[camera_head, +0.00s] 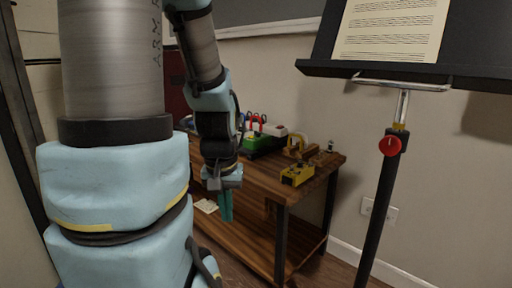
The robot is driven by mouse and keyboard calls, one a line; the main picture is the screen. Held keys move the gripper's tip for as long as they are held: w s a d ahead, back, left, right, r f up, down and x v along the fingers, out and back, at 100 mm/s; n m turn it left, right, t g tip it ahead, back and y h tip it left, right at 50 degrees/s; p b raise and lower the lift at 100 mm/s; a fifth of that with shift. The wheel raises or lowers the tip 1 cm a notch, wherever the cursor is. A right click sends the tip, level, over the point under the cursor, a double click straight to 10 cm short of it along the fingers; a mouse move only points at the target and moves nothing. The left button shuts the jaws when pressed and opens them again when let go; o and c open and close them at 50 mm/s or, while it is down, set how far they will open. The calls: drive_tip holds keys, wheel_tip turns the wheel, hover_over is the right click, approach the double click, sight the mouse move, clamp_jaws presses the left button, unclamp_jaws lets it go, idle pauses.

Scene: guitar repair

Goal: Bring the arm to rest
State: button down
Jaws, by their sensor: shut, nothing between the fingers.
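My gripper (225,206) hangs at the end of my arm, pointing down in front of the left part of the wooden workbench (262,178). Its teal fingers are together with nothing between them. My large upper arm links fill the left side of the view and hide part of the bench and wall.
A yellow device (297,174) sits near the bench's front edge. A green box (262,141) with red-handled tools and a tan clamp-like object (300,147) stand behind it. A music stand (378,190) holding a sheet (392,30) rises at the right. Floor shows between bench and stand.

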wheel_tip(320, 180, up, 33)
drive_tip(key=p, duration=3.1)
drive_tip(key=shift+f, duration=0.15)
